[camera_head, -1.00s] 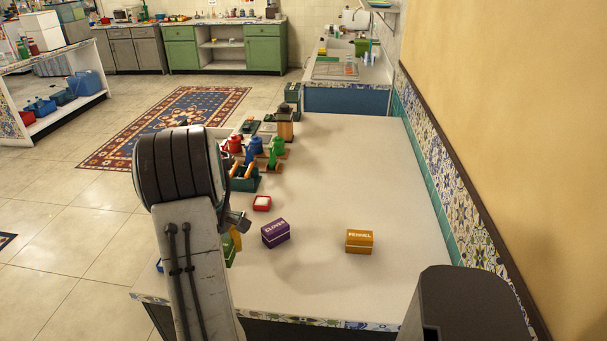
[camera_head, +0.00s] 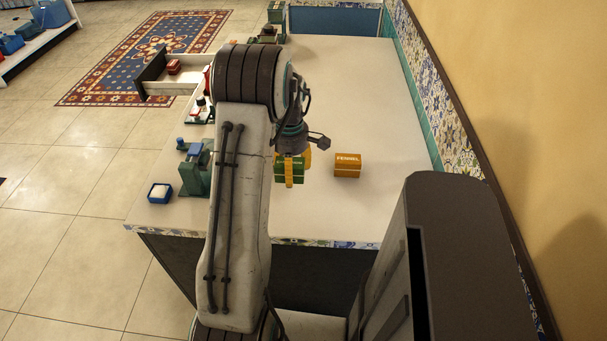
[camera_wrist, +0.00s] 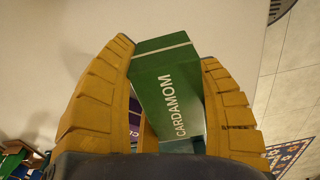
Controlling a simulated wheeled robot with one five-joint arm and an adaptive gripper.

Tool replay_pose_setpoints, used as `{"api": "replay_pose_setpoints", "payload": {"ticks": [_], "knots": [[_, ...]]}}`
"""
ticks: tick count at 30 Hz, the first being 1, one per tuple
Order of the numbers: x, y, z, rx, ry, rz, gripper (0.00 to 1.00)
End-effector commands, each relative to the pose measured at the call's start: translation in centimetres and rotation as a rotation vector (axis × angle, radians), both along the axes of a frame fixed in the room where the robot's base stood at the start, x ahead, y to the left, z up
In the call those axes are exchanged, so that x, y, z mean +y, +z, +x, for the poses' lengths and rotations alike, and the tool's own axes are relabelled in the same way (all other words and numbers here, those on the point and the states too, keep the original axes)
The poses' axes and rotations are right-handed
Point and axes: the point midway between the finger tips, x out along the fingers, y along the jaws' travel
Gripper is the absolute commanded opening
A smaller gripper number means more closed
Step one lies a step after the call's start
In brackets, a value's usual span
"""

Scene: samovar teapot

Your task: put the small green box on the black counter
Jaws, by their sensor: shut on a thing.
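The small green box, marked CARDAMOM, is between the yellow fingers of my gripper (camera_head: 291,170) in the head view. In the wrist view the green box (camera_wrist: 168,92) fills the gap between both fingers, which are shut on it. It also shows in the head view (camera_head: 281,170), partly hidden by a finger. I cannot tell whether it touches the surface below. The counter (camera_head: 350,75) under it has a pale top, a tiled edge and a dark front. No black countertop shows.
A yellow FENNEL box (camera_head: 347,165) stands just right of my gripper. A purple box (camera_wrist: 134,122) shows beside the left finger in the wrist view. A blue tray (camera_head: 160,192) and a green device (camera_head: 194,168) sit at the left edge. An open drawer (camera_head: 172,87) juts out left.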

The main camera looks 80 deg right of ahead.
Motion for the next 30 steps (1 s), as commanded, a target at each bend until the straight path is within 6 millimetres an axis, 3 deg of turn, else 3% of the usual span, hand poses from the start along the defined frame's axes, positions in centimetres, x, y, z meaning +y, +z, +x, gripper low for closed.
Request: {"api": "replay_pose_setpoints", "payload": {"ticks": [9, 14, 24, 30], "knots": [[-2.1, -2.0, -2.7, 0.0, -0.001, 0.0, 0.27], [-2.3, -2.4, -3.0, 0.0, 0.0, 0.0, 0.27], [-2.2, -5.9, -3.0, -0.001, 0.0, 0.001, 0.27], [-2.3, -6.3, -2.9, 0.0, 0.0, -0.001, 0.27]]}}
